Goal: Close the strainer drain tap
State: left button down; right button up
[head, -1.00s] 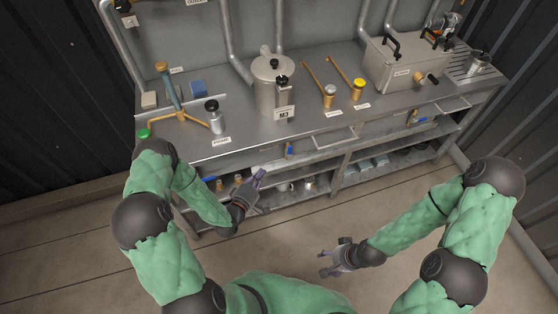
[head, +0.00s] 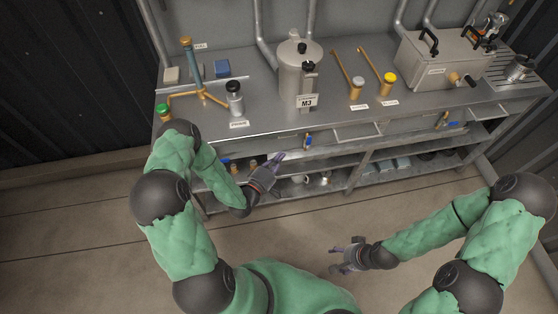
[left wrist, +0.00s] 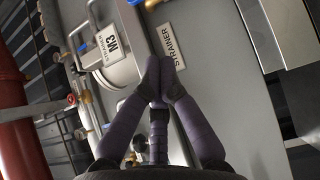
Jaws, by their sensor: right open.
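The strainer (head: 298,75) is a grey lidded pot marked M3 on the bench. Below it, under the bench's front edge, hangs a small tap with a blue handle (head: 308,142); its exact handle angle is too small to tell. My left gripper (head: 279,158) is just left of and below this tap, apart from it. My right gripper (head: 333,255) is open and empty, low over the floor.
The steel bench (head: 270,118) has a lower shelf with fittings under it. Brass-handled tools (head: 355,80) and a brass tripod stand (head: 195,80) are on the bench. The floor in front is clear.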

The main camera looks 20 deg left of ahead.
aim_at(305, 137)
pick_arm(q)
jog(key=w+d, duration=0.1)
jog(key=w, duration=0.1)
jog(key=w+d+b, duration=0.1)
jog(key=w+d, duration=0.1)
jog(key=w, duration=0.1)
jog(key=w+d+b, duration=0.1)
jog(key=w, duration=0.2)
jog(key=shift+w+d, duration=0.25)
